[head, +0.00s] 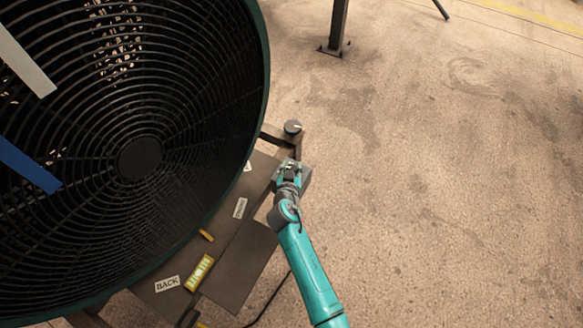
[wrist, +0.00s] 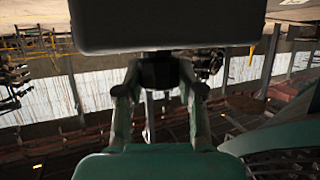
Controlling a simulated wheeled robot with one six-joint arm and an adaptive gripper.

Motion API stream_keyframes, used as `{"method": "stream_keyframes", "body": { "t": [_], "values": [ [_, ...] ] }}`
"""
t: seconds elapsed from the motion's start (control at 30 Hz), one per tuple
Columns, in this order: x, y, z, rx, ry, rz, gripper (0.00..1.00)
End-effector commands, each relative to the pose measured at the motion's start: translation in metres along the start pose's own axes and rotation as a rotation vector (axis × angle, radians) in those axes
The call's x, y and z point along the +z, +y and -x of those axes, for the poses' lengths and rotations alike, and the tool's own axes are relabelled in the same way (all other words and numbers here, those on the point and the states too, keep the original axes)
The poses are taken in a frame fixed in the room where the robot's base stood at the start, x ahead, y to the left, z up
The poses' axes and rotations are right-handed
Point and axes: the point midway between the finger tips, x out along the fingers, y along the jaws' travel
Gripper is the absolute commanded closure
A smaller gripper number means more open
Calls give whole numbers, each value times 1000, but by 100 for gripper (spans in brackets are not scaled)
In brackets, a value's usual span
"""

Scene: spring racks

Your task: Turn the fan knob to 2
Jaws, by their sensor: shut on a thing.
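The large black fan (head: 200,60) with a teal rim fills the left of the head view. A small grey box (head: 304,178) sits beside its base, and its dark face (wrist: 165,22) fills the top of the wrist view. A dark knob (wrist: 160,70) sticks out from the box. My gripper (head: 288,168) is at the box in the head view. In the wrist view my gripper (wrist: 160,88) has one finger on each side of the knob and is shut on it. The knob's pointer and any numbers are not visible.
The fan's brown base plate (head: 250,262) carries labels, including a BACK label (head: 167,284) and a yellow sticker (head: 199,272). A caster (head: 293,127) stands just beyond the box. A steel post (head: 337,25) stands farther off. The concrete floor on the right is clear.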

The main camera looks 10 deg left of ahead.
Motion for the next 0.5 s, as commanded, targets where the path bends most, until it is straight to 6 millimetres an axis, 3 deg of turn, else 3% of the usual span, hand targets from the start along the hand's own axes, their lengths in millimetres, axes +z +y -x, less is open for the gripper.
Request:
{"method": "stream_keyframes", "body": {
  "t": [0.5],
  "values": [
    [1, -2, 0, 353, -3, -144, 97]
  ]
}}
